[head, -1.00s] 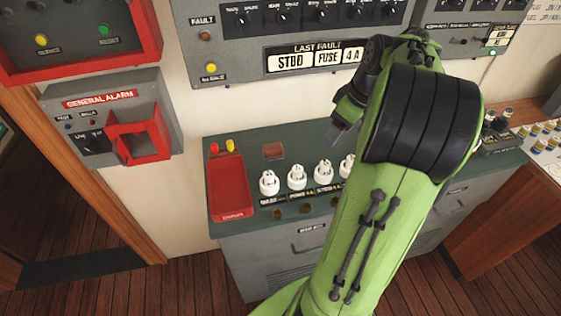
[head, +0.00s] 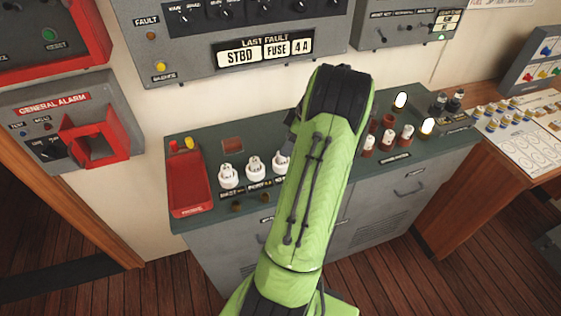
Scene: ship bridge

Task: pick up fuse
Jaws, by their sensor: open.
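On the green-topped counter (head: 205,150), white round fuse holders (head: 229,177) stand in a row left of my arm. Right of my arm stand several small brown-red and white cylinders (head: 388,140). I cannot tell which of these is the fuse. My gripper is hidden behind the arm.
The wall panel (head: 200,60) reads "LAST FAULT STBD FUSE 4 A". A general alarm box (head: 60,125) is on the left wall. Two lit lamps (head: 400,100) show on the counter's right half. A wooden desk (head: 460,195) with a board of small parts (head: 530,120) is at the right.

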